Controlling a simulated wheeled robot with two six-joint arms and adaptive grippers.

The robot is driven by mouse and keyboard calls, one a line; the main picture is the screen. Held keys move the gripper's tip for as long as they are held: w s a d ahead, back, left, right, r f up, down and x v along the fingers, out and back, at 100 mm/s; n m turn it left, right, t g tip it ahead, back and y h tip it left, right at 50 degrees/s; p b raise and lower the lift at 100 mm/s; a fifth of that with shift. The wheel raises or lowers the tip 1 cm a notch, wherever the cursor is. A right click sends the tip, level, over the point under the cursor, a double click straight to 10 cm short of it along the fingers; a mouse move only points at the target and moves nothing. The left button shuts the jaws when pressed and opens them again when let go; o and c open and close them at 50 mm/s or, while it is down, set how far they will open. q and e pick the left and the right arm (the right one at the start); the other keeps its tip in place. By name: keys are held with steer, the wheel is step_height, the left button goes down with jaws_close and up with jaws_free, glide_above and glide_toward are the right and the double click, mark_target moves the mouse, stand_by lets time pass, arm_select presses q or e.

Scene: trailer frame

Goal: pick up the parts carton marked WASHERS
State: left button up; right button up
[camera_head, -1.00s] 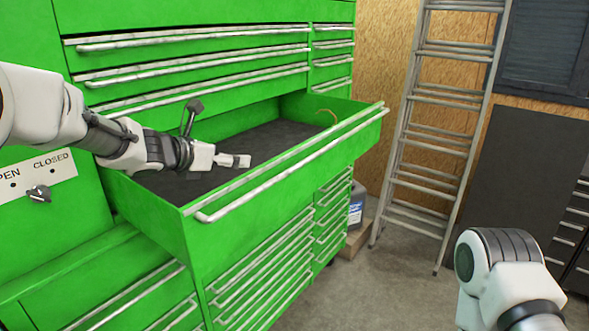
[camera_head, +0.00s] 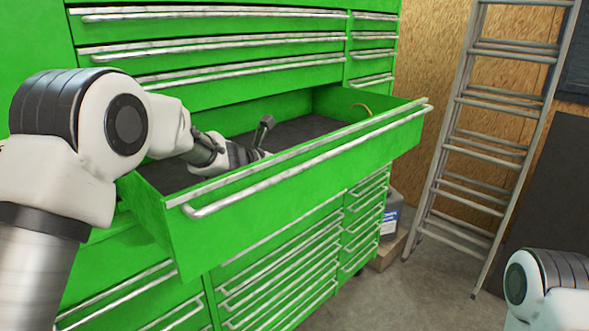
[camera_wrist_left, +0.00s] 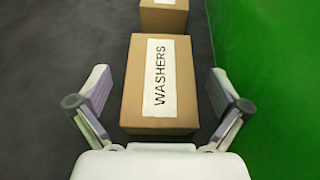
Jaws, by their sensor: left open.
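The WASHERS carton (camera_wrist_left: 184,112) is a brown box with a white label on its top, lying on the dark drawer floor in the left wrist view. My left gripper (camera_wrist_left: 160,90) is open, with one finger on each side of the carton and a gap on both sides. In the head view my left arm reaches down into the open green drawer (camera_head: 300,165). The drawer front hides its fingers and the carton there. Only part of my right arm shows at the lower right; its gripper is out of the picture.
A second brown carton (camera_wrist_left: 164,18) sits just beyond the WASHERS carton. The green drawer wall (camera_wrist_left: 275,70) runs close to the right finger. A tan curved thing (camera_head: 362,108) lies at the drawer's far end. A ladder (camera_head: 490,140) leans against the wall.

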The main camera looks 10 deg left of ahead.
arm_select(q)
steer(key=shift+x, duration=1.5)
steer(key=shift+s+r, duration=0.1)
steer(key=shift+s, duration=0.05)
steer(key=c, duration=1.5)
steer(key=shift+o, duration=0.2)
